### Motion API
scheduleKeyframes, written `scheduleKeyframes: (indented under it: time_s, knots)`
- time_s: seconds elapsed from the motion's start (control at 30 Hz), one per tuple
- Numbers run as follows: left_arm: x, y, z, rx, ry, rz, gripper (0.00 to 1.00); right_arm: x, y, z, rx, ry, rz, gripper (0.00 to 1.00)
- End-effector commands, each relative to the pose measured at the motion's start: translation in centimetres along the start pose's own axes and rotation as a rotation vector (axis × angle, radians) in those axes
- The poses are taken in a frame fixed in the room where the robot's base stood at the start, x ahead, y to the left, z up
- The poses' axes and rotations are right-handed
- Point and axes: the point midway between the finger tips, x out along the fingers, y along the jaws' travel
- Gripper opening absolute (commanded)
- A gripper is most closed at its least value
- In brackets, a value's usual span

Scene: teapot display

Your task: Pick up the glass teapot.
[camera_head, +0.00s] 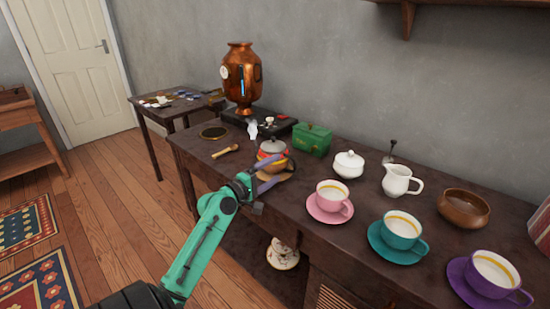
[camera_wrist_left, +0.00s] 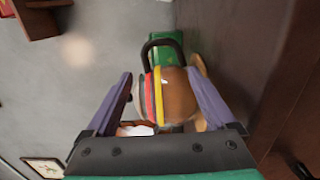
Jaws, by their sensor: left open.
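The glass teapot (camera_head: 272,149) stands on the dark table, with a grey lid and an amber body with red and yellow bands. My left gripper (camera_head: 279,168) is at the teapot, its purple fingers apart. In the left wrist view the teapot (camera_wrist_left: 176,95) sits between the two spread fingers of the left gripper (camera_wrist_left: 160,76), and a dark looped handle shows beyond it. A gap shows at the left finger; contact at the right finger I cannot tell. My right gripper is not in view.
A green box (camera_head: 312,139) stands just behind the teapot, and a copper samovar (camera_head: 242,75) at the back left. A wooden spoon (camera_head: 226,151) lies to the left. A white sugar bowl (camera_head: 348,165) and a pink cup (camera_head: 331,197) are to the right.

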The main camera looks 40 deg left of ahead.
Motion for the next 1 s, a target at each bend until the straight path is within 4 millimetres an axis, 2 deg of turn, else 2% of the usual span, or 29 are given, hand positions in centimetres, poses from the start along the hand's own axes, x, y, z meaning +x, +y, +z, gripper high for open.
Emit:
scheduleKeyframes:
  time_s: [0.4, 0.6, 0.63, 0.77, 0.8, 0.87, 1.0]
  knots:
    - [6.6, -0.2, 0.0, 0.001, 0.001, 0.0, 0.89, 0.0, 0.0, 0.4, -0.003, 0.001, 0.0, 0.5]
    - [6.8, -0.3, 0.0, 0.002, 0.002, -0.002, 0.89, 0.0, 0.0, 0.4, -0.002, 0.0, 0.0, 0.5]
    - [6.8, -0.3, 0.0, 0.002, 0.002, -0.001, 0.85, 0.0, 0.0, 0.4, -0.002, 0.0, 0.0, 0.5]
    - [6.8, -0.3, 0.0, 0.002, 0.001, -0.001, 0.36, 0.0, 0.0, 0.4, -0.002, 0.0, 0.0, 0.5]
    - [6.8, -0.3, 0.0, 0.002, 0.001, -0.001, 0.2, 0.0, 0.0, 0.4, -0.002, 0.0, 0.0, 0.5]
    - [6.8, -0.3, 0.0, 0.002, 0.001, -0.001, 0.0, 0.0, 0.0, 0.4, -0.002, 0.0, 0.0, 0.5]
    - [6.8, 0.1, -0.1, 0.006, 0.003, 0.006, 0.0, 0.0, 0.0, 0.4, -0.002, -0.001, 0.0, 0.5]
